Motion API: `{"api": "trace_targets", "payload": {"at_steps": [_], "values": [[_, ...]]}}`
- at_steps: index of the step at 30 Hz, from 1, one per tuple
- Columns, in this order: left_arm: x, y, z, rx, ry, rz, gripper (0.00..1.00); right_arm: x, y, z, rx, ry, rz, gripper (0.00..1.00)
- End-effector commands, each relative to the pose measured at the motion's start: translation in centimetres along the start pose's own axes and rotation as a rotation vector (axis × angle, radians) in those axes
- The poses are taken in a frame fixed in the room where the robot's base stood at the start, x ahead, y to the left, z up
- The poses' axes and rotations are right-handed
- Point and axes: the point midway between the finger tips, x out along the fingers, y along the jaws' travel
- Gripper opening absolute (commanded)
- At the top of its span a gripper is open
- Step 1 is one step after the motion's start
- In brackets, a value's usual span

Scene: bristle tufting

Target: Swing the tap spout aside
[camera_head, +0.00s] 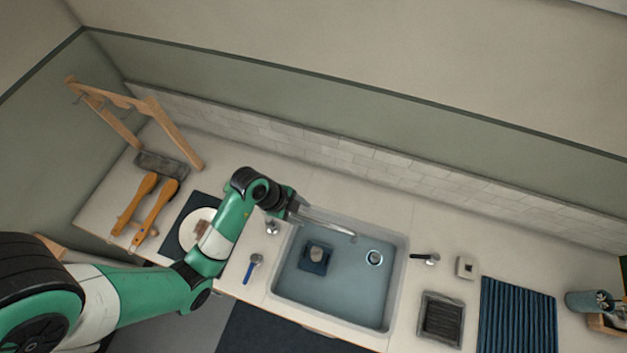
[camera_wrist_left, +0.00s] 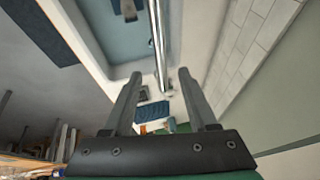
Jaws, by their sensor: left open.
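The slim metal tap spout (camera_head: 328,224) reaches over the sink (camera_head: 399,285) from its back left, its free end above the basin. My left gripper (camera_head: 293,207) is at the spout's left end, covering that part and hiding the tap's base. In the left wrist view the fingers (camera_wrist_left: 160,76) are apart, and the shiny spout (camera_wrist_left: 157,35) runs lengthwise in the gap between their tips. I cannot tell whether a finger touches it. My right gripper is not in view.
A dark blue square item (camera_head: 316,258) and a round drain (camera_head: 374,258) show in the basin. A blue-handled brush (camera_head: 253,268) lies left of the sink. A black-handled fitting (camera_head: 425,258) and a dark tray (camera_head: 441,319) are right of it. The tiled wall (camera_head: 330,155) stands behind.

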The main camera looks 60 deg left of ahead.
Motion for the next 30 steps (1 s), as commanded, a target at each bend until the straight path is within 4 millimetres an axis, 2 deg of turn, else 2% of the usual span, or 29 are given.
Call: {"api": "trace_targets", "payload": {"at_steps": [6,10,15,22,23,30], "values": [[5.2,0.1,0.0,0.001,-0.001,0.005,0.58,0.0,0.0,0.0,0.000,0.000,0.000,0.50],[7.2,0.0,-0.1,0.002,0.000,0.002,0.58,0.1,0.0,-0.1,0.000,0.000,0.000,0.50],[8.4,-0.1,-0.1,0.002,0.000,-0.001,0.58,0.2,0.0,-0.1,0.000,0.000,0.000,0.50],[8.5,-0.1,-0.1,0.002,0.001,-0.001,0.58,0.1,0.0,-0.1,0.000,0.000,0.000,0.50],[8.5,-0.1,-0.1,0.002,0.001,-0.002,0.56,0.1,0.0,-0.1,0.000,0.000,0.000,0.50],[8.5,-0.1,-0.1,0.002,0.001,-0.001,0.13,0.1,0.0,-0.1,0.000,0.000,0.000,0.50]]}}
